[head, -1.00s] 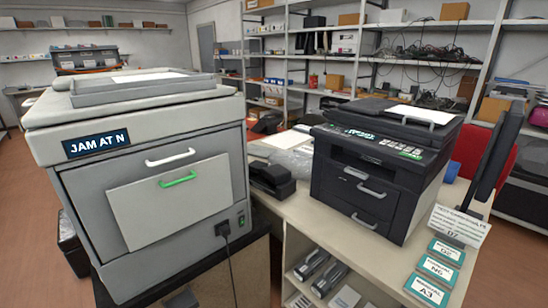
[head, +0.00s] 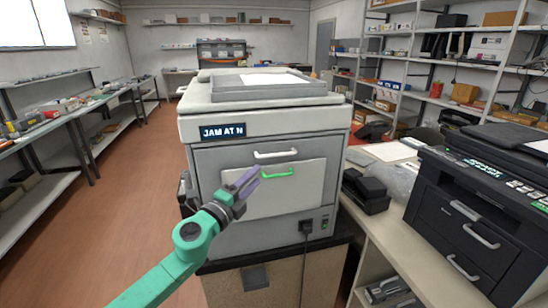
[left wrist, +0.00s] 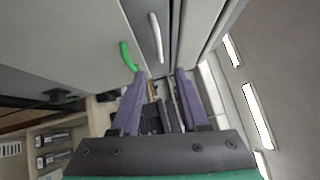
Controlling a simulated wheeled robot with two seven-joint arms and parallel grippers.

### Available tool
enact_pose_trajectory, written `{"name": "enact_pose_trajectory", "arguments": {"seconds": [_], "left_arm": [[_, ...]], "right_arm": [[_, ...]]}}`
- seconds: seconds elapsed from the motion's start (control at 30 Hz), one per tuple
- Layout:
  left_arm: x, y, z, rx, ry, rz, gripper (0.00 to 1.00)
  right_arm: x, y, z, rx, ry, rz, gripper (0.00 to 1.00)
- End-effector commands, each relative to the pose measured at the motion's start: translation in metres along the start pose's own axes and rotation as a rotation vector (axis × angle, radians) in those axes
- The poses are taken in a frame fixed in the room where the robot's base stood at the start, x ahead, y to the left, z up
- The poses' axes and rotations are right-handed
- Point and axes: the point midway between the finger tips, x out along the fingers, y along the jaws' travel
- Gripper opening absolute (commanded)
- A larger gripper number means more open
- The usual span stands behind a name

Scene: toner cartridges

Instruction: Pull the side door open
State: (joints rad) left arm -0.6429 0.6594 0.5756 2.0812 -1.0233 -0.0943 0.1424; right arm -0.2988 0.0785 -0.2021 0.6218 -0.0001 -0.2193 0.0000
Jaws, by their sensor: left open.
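The grey printer (head: 262,124) marked "JAM AT N" stands on a dark-topped stand. Its light side door (head: 240,204) carries a green handle (head: 277,173) and looks closed. My left gripper (head: 247,180), with purple fingers, is in front of the door, just left of the green handle. It is open and empty. In the left wrist view the green handle (left wrist: 128,57) lies ahead and left of the open fingertips, not between them. Whether a finger touches the handle I cannot tell. My right gripper is in neither current view.
A white handle (head: 276,154) sits on the panel just above the green one. A black plug and cord (head: 306,228) hang at the printer's lower right. A black printer (head: 480,200) stands on the counter at right. Open floor (head: 110,215) lies to the left.

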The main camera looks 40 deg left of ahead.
Motion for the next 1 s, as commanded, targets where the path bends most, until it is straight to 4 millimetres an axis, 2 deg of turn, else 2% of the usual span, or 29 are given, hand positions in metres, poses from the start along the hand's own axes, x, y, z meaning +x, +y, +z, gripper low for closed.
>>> {"name": "enact_pose_trajectory", "arguments": {"seconds": [0.03,0.2,0.4,0.57,0.8,0.83,0.9,0.93,1.0], "left_arm": [[0.015,-0.005,0.0,0.004,0.002,-0.004,0.45],[0.06,-0.004,0.001,0.002,-0.002,-0.004,0.45],[0.096,-0.001,0.002,-0.002,-0.004,-0.002,0.45],[0.107,0.0,0.001,-0.001,-0.003,0.0,0.45],[0.108,0.001,0.001,-0.002,-0.002,0.002,0.45],[0.108,0.001,0.001,-0.002,-0.002,0.002,0.37],[0.108,0.001,0.001,-0.002,-0.002,0.002,0.1],[0.108,0.001,0.001,-0.002,-0.002,0.002,0.0],[0.108,0.001,0.001,-0.002,-0.002,0.002,0.0]], "right_arm": [[-0.005,0.001,0.001,0.0,-0.002,0.001,0.5],[-0.01,0.002,0.002,0.002,-0.005,0.003,0.5],[-0.013,0.003,0.002,0.002,-0.006,0.003,0.5],[-0.013,0.003,0.002,0.003,-0.006,0.003,0.5],[-0.013,0.003,0.002,0.002,-0.006,0.003,0.5],[-0.013,0.003,0.002,0.002,-0.006,0.003,0.5],[-0.013,0.003,0.002,0.002,-0.005,0.003,0.5],[-0.013,0.003,0.002,0.002,-0.005,0.003,0.5],[-0.013,0.002,0.002,0.002,-0.005,0.003,0.5]]}}
